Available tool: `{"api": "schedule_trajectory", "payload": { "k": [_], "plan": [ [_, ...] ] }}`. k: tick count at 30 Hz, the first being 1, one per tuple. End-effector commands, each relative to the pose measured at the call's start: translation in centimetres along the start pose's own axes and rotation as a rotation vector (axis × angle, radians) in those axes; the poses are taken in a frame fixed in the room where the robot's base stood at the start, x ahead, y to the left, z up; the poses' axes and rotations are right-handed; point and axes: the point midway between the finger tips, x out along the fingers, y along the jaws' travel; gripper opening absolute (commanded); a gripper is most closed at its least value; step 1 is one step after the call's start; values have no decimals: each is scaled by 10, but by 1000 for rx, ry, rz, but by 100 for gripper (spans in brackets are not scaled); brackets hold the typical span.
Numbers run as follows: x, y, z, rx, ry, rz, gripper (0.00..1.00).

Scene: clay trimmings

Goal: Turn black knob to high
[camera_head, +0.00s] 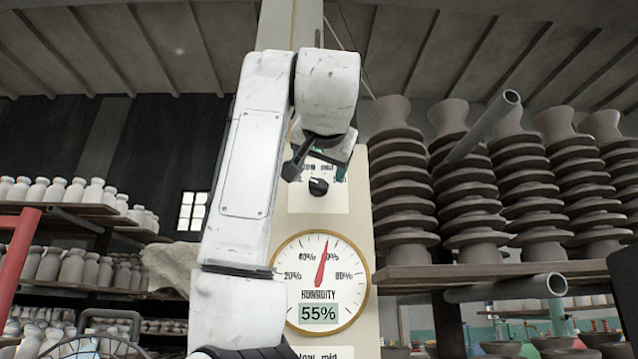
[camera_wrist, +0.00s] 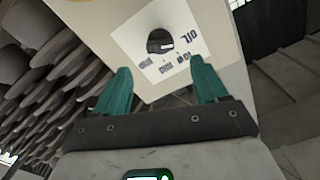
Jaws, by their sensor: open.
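The black knob (camera_head: 318,187) is on a white label plate (camera_head: 305,200) high on a cream post. It also shows in the wrist view (camera_wrist: 160,41), with a small white mark on its face. I cannot tell which setting the knob points to. My gripper (camera_head: 316,165) is close to the knob in the head view. In the wrist view my gripper (camera_wrist: 158,72) has its green fingers apart and empty, with the knob beyond the gap, apparently untouched.
A round humidity gauge (camera_head: 347,250) reading 55% is below the knob on the same post. Another label plate (camera_head: 325,352) shows at the bottom edge. Shelves of stacked clay pieces (camera_head: 470,190) stand to the right, and shelves of jars (camera_head: 70,192) to the left.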

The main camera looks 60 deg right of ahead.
Motion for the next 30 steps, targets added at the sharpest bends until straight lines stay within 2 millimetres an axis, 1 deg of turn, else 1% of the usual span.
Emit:
{"api": "schedule_trajectory", "payload": {
  "k": [1, 6, 9, 13, 18, 26, 30],
  "plan": [
    [10, 0, 0, -1, -2, 2, 72],
    [42, 0, 0, -3, -3, 2, 72],
    [58, 0, 1, -3, -3, 2, 72],
    [73, 0, 0, -2, -2, 0, 72],
    [82, 0, 1, -2, -2, -1, 72],
    [83, 0, 1, -1, -1, -2, 72],
    [83, 0, 1, -1, -1, -2, 61]
  ]
}}
